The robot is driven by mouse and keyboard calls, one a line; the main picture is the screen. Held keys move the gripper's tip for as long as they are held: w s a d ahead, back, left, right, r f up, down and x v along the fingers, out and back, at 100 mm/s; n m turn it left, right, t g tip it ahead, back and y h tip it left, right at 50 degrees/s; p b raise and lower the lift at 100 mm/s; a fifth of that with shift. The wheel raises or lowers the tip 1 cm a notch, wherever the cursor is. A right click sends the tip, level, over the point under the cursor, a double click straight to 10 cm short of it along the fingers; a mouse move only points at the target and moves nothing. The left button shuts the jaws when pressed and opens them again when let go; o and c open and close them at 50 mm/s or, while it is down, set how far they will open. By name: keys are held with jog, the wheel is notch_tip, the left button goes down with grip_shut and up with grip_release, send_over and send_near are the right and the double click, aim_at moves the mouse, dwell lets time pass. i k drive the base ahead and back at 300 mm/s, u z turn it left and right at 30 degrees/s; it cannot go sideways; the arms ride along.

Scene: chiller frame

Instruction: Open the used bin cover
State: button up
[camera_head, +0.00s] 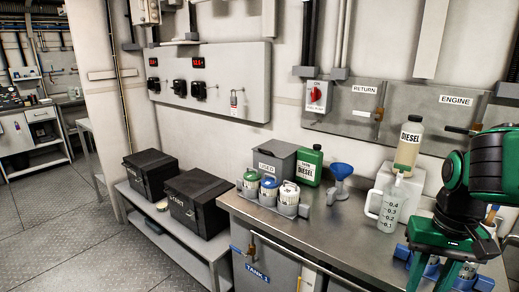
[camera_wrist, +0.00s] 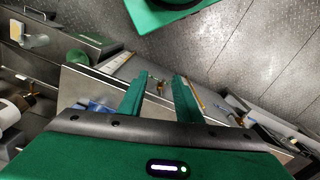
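The used bin (camera_head: 267,168) is a grey box with a "USED" label, standing at the back left of the metal counter. Its grey cover (camera_head: 275,148) lies on top and looks closed. My gripper (camera_head: 434,276) is at the lower right of the head view, well to the right of the bin and apart from it. In the wrist view its two green fingers (camera_wrist: 160,82) stand apart with nothing between them. The bin cannot be made out in the wrist view.
Capped jars (camera_head: 268,190) stand in front of the bin, a green diesel can (camera_head: 310,167) and blue funnel (camera_head: 341,178) to its right. A measuring jug (camera_head: 392,208) and diesel bottle (camera_head: 408,145) stand nearer my arm. Bare counter (camera_head: 325,228) lies between.

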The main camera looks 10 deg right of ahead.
aim_at(275, 148)
jog(key=i, duration=0.65)
jog(key=z, duration=0.05)
jog(key=k, duration=1.3)
jog(key=u, duration=0.65)
jog(key=i, duration=1.95)
jog(key=z, duration=0.5)
